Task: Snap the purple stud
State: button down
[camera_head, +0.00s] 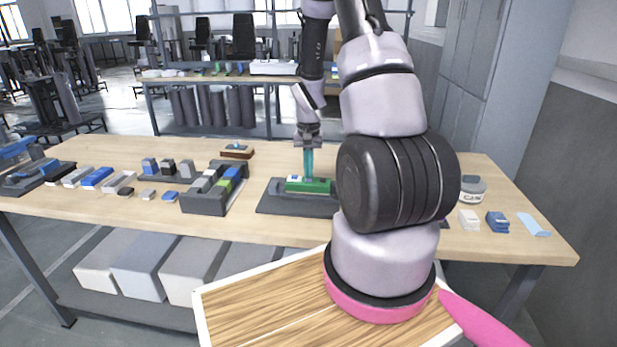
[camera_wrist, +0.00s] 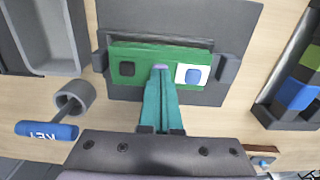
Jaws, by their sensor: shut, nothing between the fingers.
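A green block (camera_head: 318,187) sits on a dark base plate on the table. It also shows in the wrist view (camera_wrist: 145,52), with a black square (camera_wrist: 127,69) at left and a blue button on a white square (camera_wrist: 194,75) at right. The purple stud (camera_wrist: 160,67) shows as a small patch between them, partly hidden by my fingertips. My gripper (camera_head: 308,174) points down at the block with its teal fingers together and nothing between them. In the wrist view the fingertips (camera_wrist: 160,78) lie at the stud; I cannot tell whether they touch it.
Dark grey brackets (camera_wrist: 228,69) flank the block. A blue cylinder marked KEY (camera_wrist: 47,131) and a grey ring (camera_wrist: 75,97) lie at left in the wrist view. A dark rack (camera_head: 206,202) with coloured blocks stands left of the plate. Small blocks stand at right (camera_head: 497,222).

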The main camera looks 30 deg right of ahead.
dwell(0.3)
notch_tip(320, 180, up, 8)
jog(key=shift+r, duration=0.25)
dwell(0.6)
dwell(1.9)
